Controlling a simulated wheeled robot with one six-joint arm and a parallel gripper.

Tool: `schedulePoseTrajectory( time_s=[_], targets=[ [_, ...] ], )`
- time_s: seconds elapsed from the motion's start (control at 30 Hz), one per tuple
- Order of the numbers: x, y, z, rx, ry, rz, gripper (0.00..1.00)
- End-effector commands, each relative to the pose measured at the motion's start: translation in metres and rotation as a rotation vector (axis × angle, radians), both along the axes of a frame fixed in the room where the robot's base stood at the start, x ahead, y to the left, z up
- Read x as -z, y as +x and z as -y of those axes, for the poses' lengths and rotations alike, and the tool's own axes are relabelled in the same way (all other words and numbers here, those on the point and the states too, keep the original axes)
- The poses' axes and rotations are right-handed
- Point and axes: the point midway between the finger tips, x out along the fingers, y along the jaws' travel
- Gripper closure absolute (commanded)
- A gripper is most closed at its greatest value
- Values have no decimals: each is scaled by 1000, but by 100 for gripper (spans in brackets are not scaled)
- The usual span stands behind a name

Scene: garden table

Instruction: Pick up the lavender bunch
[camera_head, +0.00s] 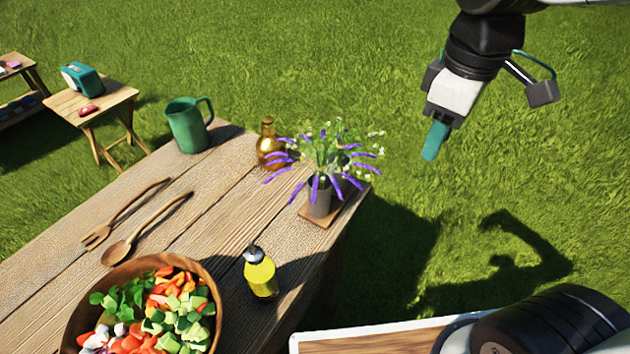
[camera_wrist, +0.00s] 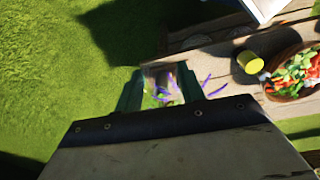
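The lavender bunch (camera_head: 320,165) has purple spikes, green stems and small white flowers. It stands in a dark grey vase (camera_head: 320,197) on a small wooden board (camera_head: 323,220) at the table's right corner. My gripper (camera_head: 434,146) hangs in the air to the right of the bunch, apart from it, with its teal fingers pointing down. In the wrist view, the two fingers stand apart with nothing held. Some lavender (camera_wrist: 206,86) shows below, between and beside the fingers, partly hidden by the gripper body.
A yellow bottle (camera_head: 261,275), a salad bowl (camera_head: 72,318), wooden utensils (camera_head: 150,222) and a green jug (camera_head: 188,127) lie further left. Open grass (camera_head: 560,150) is at the right.

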Motion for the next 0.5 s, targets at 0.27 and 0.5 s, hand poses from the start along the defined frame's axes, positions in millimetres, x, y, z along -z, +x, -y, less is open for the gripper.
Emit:
schedulePoseTrajectory(
  time_s=[0.27, 0.5],
  targets=[
    [38, 82, -105, -882, -41, -43, 61],
    [61, 104, -148, -1220, -51, -51, 61]
  ],
)
